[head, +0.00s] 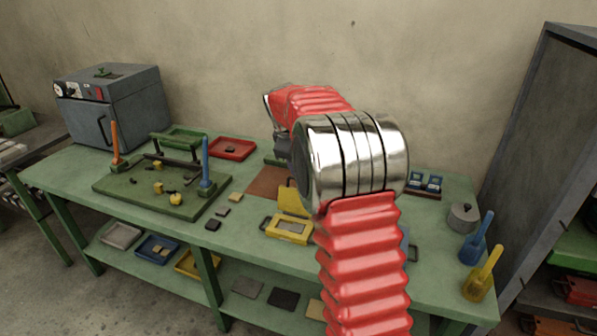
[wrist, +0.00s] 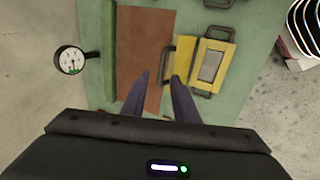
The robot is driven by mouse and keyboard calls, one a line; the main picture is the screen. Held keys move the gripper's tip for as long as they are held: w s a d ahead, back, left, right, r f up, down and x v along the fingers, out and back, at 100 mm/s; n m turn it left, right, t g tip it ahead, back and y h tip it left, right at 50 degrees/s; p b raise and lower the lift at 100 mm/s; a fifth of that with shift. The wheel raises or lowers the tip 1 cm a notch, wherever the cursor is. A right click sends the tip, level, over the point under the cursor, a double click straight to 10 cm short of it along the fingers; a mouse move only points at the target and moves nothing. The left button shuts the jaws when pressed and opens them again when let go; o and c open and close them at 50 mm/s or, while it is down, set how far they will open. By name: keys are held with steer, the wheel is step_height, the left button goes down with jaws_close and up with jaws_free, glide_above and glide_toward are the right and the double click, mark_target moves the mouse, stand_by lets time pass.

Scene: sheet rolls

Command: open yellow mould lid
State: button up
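The yellow mould's base (head: 289,229), with a grey cavity, lies on the green bench left of my arm in the head view. Its yellow lid (head: 291,199) stands raised at the base's back edge. In the wrist view the lid (wrist: 184,58) shows as a narrow strip beside the base (wrist: 228,62), with a dark handle (wrist: 168,65) on its left. My gripper (wrist: 160,77) is open, its two dark fingers apart. The right fingertip is close to the handle; I cannot tell if they touch. The head view does not clearly show the fingers.
A brown mat (wrist: 143,55) lies left of the mould, with a round dial gauge (wrist: 69,60) further left. A green fixture board (head: 150,190) with upright orange and blue handles stands left on the bench. A grey oven (head: 112,105) is at the back left.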

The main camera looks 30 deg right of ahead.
steer(key=v, duration=0.6)
steer(key=shift+r, duration=0.1)
stand_by(0.5)
steer(key=s+a+f+m+y, duration=0.1)
steer(key=s+a+f+m, duration=0.35)
steer(key=s, duration=0.25)
steer(key=s+a+r+m+y, duration=0.1)
steer(key=s+a, duration=0.4)
steer(key=s, duration=0.5)
steer(key=s+a+r+m+t, duration=0.1)
steer(key=s+a, duration=0.5)
steer(key=s, duration=0.4)
steer(key=s+a+r+m+t+y, duration=0.1)
steer(key=s+a+m, duration=0.1)
steer(key=s+a, duration=0.4)
steer(key=shift+s+y, duration=0.3)
steer(key=shift+s, duration=1.8)
